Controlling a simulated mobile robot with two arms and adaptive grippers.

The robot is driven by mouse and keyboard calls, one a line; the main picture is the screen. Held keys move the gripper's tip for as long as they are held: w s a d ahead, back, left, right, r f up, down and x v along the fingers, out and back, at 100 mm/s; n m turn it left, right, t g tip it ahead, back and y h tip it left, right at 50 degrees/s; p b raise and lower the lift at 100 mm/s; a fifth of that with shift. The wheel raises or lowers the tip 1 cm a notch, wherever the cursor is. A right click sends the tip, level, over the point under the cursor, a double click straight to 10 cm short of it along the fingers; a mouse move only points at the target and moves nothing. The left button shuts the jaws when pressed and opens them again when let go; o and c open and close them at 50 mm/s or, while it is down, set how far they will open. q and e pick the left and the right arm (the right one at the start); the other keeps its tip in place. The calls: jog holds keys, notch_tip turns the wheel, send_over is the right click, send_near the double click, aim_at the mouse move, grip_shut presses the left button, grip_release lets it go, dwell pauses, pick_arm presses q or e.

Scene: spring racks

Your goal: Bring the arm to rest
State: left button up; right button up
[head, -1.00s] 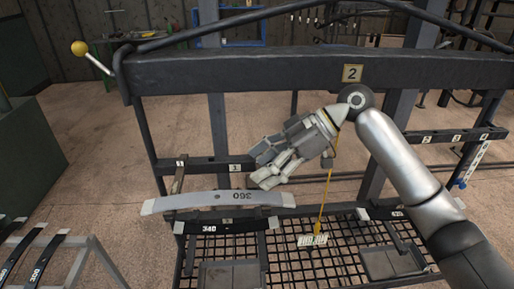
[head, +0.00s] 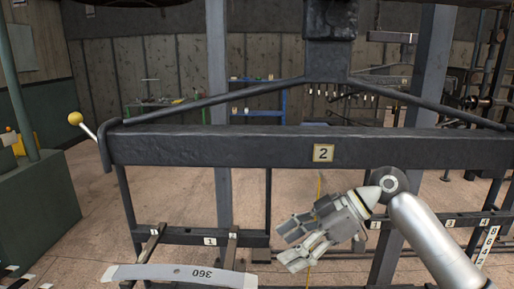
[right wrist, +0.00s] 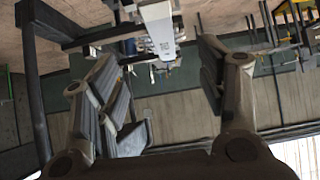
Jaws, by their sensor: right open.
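My right gripper (head: 300,242) is open and empty in the head view, its fingers pointing left, in front of the black rack frame and below its crossbar. In the right wrist view its two fingers (right wrist: 170,100) stand well apart with nothing between them. The right arm comes in from the lower right. A spring leaf marked 360 (head: 185,274) lies across the rack supports at the bottom of the head view, to the left of and below the gripper, apart from it. It also seems to show in the right wrist view (right wrist: 160,30). My left gripper does not show.
The thick black crossbar (head: 250,149) with a number 2 plate (head: 323,153) spans the view. A lever with a yellow knob (head: 75,118) sticks out at its left end. A green cabinet (head: 45,190) stands at left. A blue table (head: 258,114) stands far behind.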

jog(key=s+f+m+t+h, duration=0.1)
jog(key=s+f+m+h, duration=0.15)
jog(key=s+f, duration=0.65)
jog(key=s+f+m+t+h, duration=0.15)
jog(key=f+m, duration=0.25)
jog(key=f, duration=1)
jog(key=s+d+f+m+h, duration=0.3)
jog(key=s+d+f+m, duration=0.15)
jog(key=s+d, duration=0.35)
jog(key=s+d+f+m+h, duration=0.35)
jog(key=s+d+m, duration=0.2)
jog(key=s, duration=0.45)
notch_tip(320, 180, down, 31)
jog(key=s+n+b, duration=0.1)
jog(key=b, duration=0.4)
jog(key=s+d+f+g+b, duration=0.1)
jog(key=s+d+f+b, duration=0.2)
jog(key=s+f, duration=1.4)
notch_tip(320, 180, down, 3)
jog(key=shift+g+b, duration=0.35)
jog(key=shift+b, duration=0.3)
